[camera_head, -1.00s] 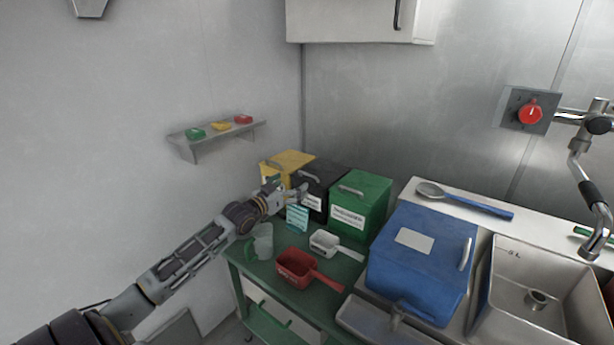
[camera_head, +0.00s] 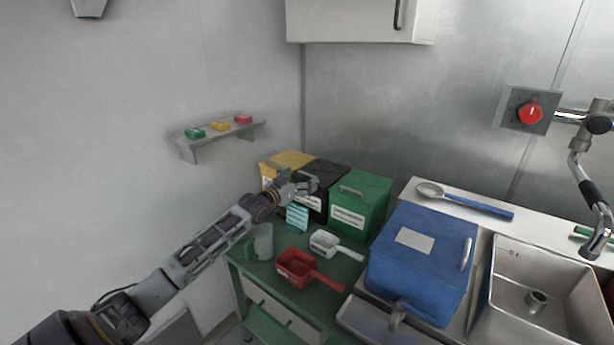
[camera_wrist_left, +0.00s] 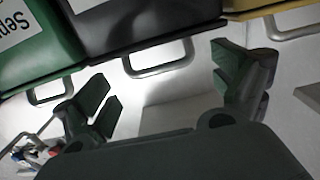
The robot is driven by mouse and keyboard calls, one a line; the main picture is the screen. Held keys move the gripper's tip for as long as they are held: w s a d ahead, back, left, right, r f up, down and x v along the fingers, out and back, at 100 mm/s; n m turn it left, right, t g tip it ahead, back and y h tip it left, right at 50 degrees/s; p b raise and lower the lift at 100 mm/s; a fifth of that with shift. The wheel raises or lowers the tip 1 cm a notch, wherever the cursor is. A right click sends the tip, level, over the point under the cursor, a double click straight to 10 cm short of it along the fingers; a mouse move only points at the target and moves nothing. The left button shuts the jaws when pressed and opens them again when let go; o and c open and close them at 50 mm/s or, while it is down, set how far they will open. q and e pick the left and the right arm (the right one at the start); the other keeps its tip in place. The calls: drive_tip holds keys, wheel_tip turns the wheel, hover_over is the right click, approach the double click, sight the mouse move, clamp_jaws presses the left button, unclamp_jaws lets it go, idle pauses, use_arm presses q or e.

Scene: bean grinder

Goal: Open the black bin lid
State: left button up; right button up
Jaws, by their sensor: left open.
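The black bin (camera_head: 328,171) stands between the yellow bin (camera_head: 287,161) and the green bin (camera_head: 362,189), and its lid looks shut. My left gripper (camera_head: 305,184) is at the upper front of the black bin and partly hides its handle. In the left wrist view the black bin (camera_wrist_left: 135,22) is at the top, with its metal handle (camera_wrist_left: 160,68) showing between the spread fingers of my left gripper (camera_wrist_left: 168,90). The fingers are open, and I see no grip on the handle. My right gripper is not in view.
A teal card (camera_head: 297,217), a clear cup (camera_head: 263,241), a white scoop (camera_head: 324,242) and a red scoop (camera_head: 296,268) stand on the green table before the bins. A blue bin (camera_head: 420,262) is to the right. A small shelf (camera_head: 218,139) is on the left wall.

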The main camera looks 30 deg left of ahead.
sight(307, 174)
use_arm(q)
drive_tip(key=shift+w+d, duration=0.15)
drive_tip(key=shift+w, duration=1.75)
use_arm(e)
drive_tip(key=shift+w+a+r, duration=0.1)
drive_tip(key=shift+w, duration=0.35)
use_arm(q)
drive_tip(key=shift+c, duration=0.5)
drive_tip(key=c, duration=1.5)
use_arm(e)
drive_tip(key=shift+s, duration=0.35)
